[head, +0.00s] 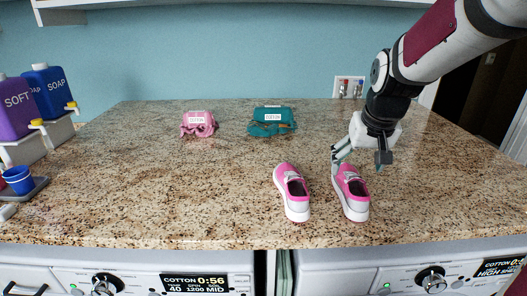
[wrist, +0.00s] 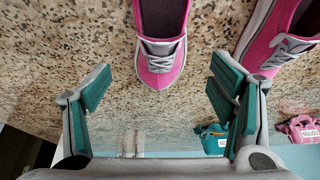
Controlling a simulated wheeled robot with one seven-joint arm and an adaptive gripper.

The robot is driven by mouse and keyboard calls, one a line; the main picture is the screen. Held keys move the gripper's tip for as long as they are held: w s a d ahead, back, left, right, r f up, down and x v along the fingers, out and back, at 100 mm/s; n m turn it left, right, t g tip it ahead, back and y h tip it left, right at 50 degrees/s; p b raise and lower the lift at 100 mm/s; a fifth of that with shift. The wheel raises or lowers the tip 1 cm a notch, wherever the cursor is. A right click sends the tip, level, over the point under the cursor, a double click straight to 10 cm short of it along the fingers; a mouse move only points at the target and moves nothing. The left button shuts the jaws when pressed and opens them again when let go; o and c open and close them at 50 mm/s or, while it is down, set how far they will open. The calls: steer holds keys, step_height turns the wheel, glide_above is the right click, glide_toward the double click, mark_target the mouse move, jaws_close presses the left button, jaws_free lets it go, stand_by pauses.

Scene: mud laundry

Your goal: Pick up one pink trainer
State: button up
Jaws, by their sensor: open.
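Two pink trainers with white soles stand side by side on the speckled counter, near its front edge. The left trainer (head: 292,192) shows in the wrist view (wrist: 275,38) at the upper right. The right trainer (head: 351,193) shows in the wrist view (wrist: 163,62) at the top middle, toe pointing down the picture. My gripper (head: 360,168) is above and just behind the right trainer's toe. In the wrist view its fingers (wrist: 160,85) are wide apart, one to each side of that toe, with nothing between the pads. I cannot tell the exact height gap.
A pink bundle (head: 198,123) and a teal bundle (head: 271,121), both labelled, lie further back. Purple and blue soap bottles (head: 47,92) and a blue cup (head: 18,179) stand at the left. The counter (head: 190,190) left of the trainers is clear. Washing machines (head: 140,281) are below the front edge.

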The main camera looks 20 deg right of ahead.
mark_target(354, 176)
steer(key=shift+s+x, duration=0.15)
steer(key=shift+x, duration=1.3)
steer(key=shift+s+x, duration=0.15)
steer(key=shift+x, duration=1.25)
steer(key=shift+a+f, duration=0.15)
steer(key=shift+a, duration=0.05)
steer(key=shift+c, duration=0.4)
steer(key=c, duration=1.3)
